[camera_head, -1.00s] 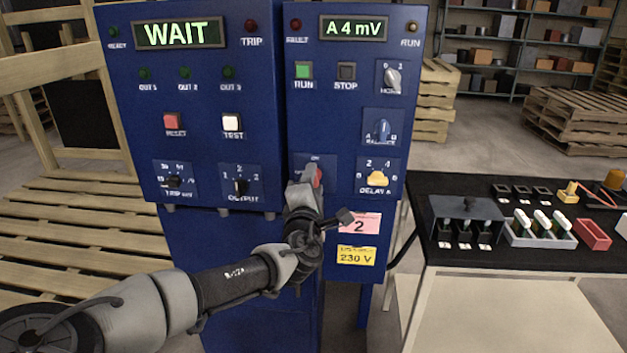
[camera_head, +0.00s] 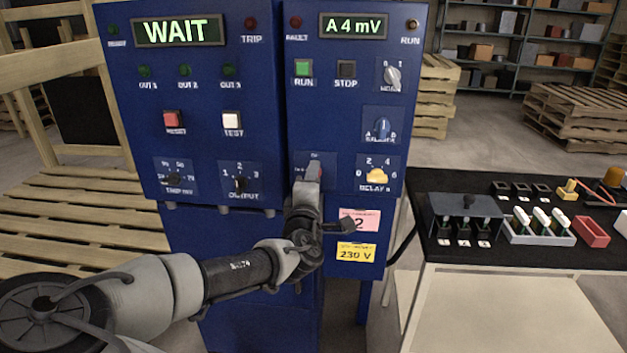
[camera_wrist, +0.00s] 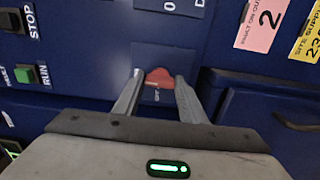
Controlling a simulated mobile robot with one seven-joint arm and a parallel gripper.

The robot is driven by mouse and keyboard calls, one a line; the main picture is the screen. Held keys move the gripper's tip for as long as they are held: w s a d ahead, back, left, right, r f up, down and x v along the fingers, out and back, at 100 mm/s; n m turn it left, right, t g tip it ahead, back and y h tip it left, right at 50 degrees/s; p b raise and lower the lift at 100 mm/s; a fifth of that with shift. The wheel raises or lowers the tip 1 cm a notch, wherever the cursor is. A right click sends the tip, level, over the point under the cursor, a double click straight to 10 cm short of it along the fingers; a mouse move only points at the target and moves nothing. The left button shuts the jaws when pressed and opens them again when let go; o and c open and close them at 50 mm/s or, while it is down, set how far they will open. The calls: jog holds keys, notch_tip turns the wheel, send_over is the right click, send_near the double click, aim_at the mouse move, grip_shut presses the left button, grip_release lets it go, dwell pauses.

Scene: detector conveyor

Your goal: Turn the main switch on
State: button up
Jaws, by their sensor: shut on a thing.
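The main switch has a red handle (camera_wrist: 158,77) on a blue plate low on the right cabinet. In the wrist view the handle sits between the two fingers of my gripper (camera_wrist: 159,84), which is shut on it. In the head view my gripper (camera_head: 308,176) reaches up to the switch from below and covers most of it. The left display (camera_head: 180,31) reads WAIT and the right display (camera_head: 353,26) reads A 4 mV.
The delay knob (camera_head: 377,175) is close to the right of the switch. The green run button (camera_head: 303,68) and stop button (camera_head: 346,69) are above. A black-topped bench (camera_head: 590,262) with small parts stands at right. Wooden pallets (camera_head: 75,225) lie at left.

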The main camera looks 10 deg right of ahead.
jog(key=o, duration=1.1)
jog(key=shift+w, duration=0.1)
jog(key=shift+c, duration=0.2)
jog(key=p+v, duration=1.5)
jog(key=v, duration=0.2)
jog(key=shift+s+p, duration=0.2)
jog(key=shift+p, duration=0.1)
